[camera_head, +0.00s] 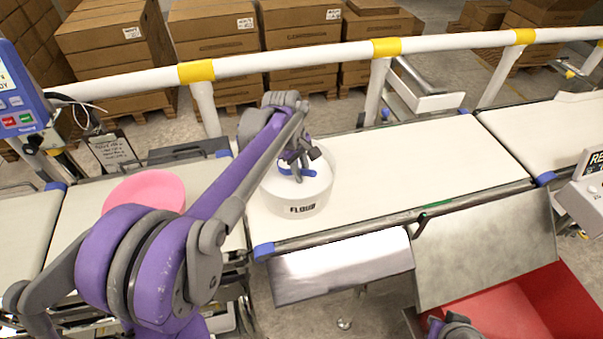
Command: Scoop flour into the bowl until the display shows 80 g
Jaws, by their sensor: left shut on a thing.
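A white tub labelled FLOUR (303,208) stands on the pale belt in the middle. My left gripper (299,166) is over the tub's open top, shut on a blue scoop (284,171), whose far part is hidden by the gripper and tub. Whether the scoop holds flour cannot be told. A pink bowl (172,182) sits on the belt to the left, partly behind my left arm. A display unit (593,172) at the right edge shows only "RE". Part of my right arm shows at the bottom right; its fingers cannot be made out.
A blue control panel (22,112) stands at the far left. A white rail with yellow bands (290,62) runs behind the belts. Stacked cartons (112,45) are beyond it. A red bin (510,308) lies at the lower right. The belt right of the tub (420,160) is clear.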

